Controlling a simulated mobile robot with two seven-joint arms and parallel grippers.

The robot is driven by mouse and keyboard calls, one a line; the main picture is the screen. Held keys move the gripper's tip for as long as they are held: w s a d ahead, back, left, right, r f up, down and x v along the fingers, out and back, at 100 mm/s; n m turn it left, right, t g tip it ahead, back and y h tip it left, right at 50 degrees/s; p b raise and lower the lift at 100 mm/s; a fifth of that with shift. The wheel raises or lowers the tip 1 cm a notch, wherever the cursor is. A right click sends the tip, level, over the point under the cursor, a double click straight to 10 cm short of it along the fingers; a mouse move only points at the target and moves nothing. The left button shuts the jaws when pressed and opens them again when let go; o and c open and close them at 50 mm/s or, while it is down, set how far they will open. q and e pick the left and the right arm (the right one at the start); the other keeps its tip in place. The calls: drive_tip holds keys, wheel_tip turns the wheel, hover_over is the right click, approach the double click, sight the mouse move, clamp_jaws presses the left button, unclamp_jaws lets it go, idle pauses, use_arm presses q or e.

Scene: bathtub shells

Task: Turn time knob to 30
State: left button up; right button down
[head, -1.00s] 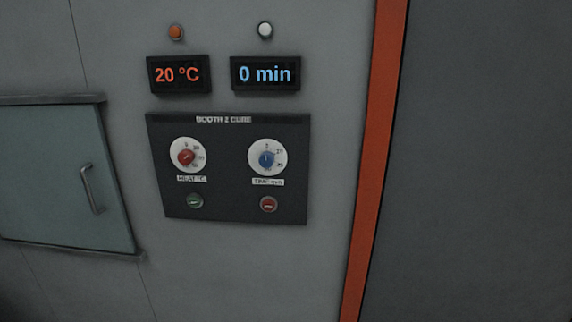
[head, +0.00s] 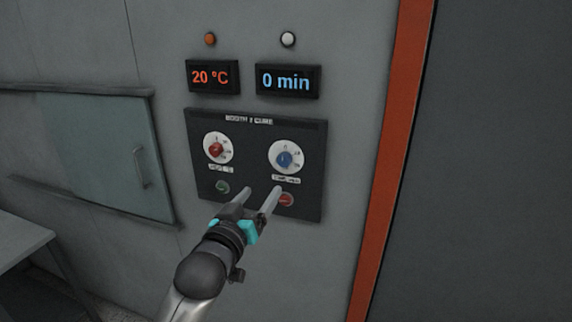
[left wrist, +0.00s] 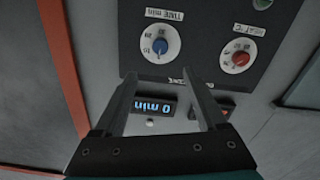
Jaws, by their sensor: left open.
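The blue time knob (head: 285,158) sits on a white dial at the right of the dark control panel (head: 265,190). Its display (head: 287,81) reads "0 min". My left gripper (head: 261,190) is open and empty, with its fingers below and left of the time knob in the head view. The left wrist view is upside down and shows the blue knob (left wrist: 160,46) beyond the open fingertips (left wrist: 164,79), apart from them. My right gripper is not in view.
A red heat knob (head: 216,149) sits left of the time knob, under a "20 °C" display (head: 212,77). A green button (head: 222,186) and a red button (head: 286,199) are below the knobs. A handled hatch (head: 105,155) and a table (head: 18,239) are at left.

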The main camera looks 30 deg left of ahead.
sight(283, 162)
use_arm(q)
drive_tip(key=x, duration=1.4)
drive_tip(key=shift+w, duration=0.3)
drive_tip(key=shift+c, duration=0.4)
clamp_jaws()
